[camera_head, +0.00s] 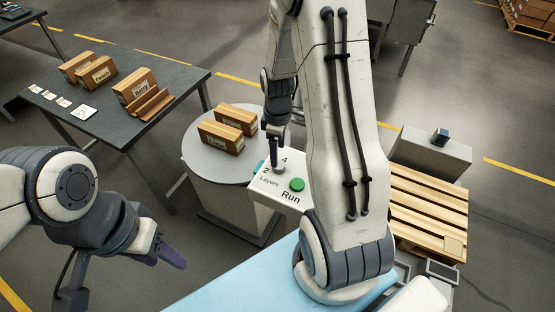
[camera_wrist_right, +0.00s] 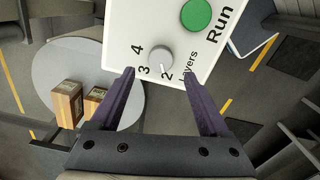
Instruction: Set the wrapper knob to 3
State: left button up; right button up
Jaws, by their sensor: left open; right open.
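The grey knob (camera_wrist_right: 160,58) sits on a white panel (camera_wrist_right: 125,25) marked 4, 3, 2 and "Layers". Its pale pointer mark appears to face the 2. In the head view the knob (camera_head: 279,169) is just below my right gripper (camera_head: 276,140) and partly hidden. In the right wrist view my right gripper (camera_wrist_right: 159,74) is open, with its purple fingertips on either side of the knob's near edge. Contact cannot be told. My left gripper (camera_head: 172,256) is open at lower left, away from the panel, with its fingers overlapping in this view.
A green Run button (camera_head: 297,184) is beside the knob. A round table (camera_head: 198,167) behind the panel bears two boxes (camera_head: 221,136). A dark table (camera_head: 105,118) at left holds more boxes and cards. A wooden pallet (camera_head: 425,205) lies at right.

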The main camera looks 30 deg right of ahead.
aim_at(279, 167)
jog(key=shift+f, duration=2.75)
grip_shut()
